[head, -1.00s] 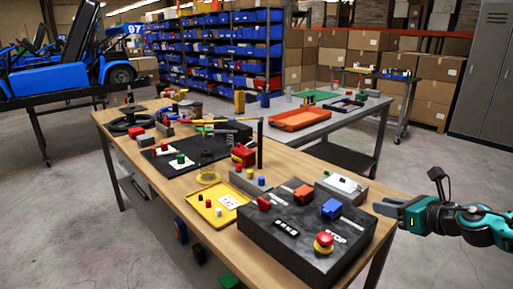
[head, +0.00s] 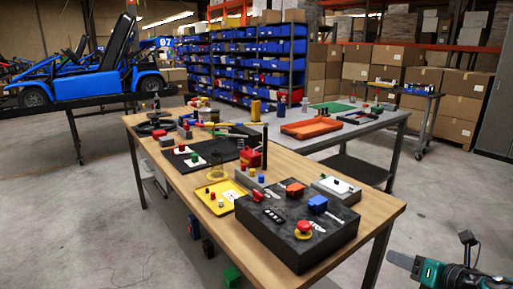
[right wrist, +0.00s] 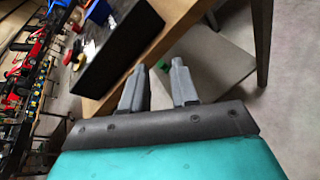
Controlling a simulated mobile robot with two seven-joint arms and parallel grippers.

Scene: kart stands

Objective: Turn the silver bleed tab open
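I cannot make out a silver bleed tab for certain in any view; the small parts on the workbench (head: 378,207) are too small to tell. My right gripper (head: 400,261) is at the lower right of the head view, apart from the bench's front right corner. In the right wrist view its two grey fingers (right wrist: 160,82) stand apart with nothing between them, so it is open and empty. My left gripper is not in view.
A black control box (head: 288,238) with a red stop button (head: 304,227) stands at the bench's near end. A yellow tray (head: 219,203) and a black mat (head: 188,165) lie farther back. An orange tray (head: 309,128) is on the second table. Floor right of the bench is clear.

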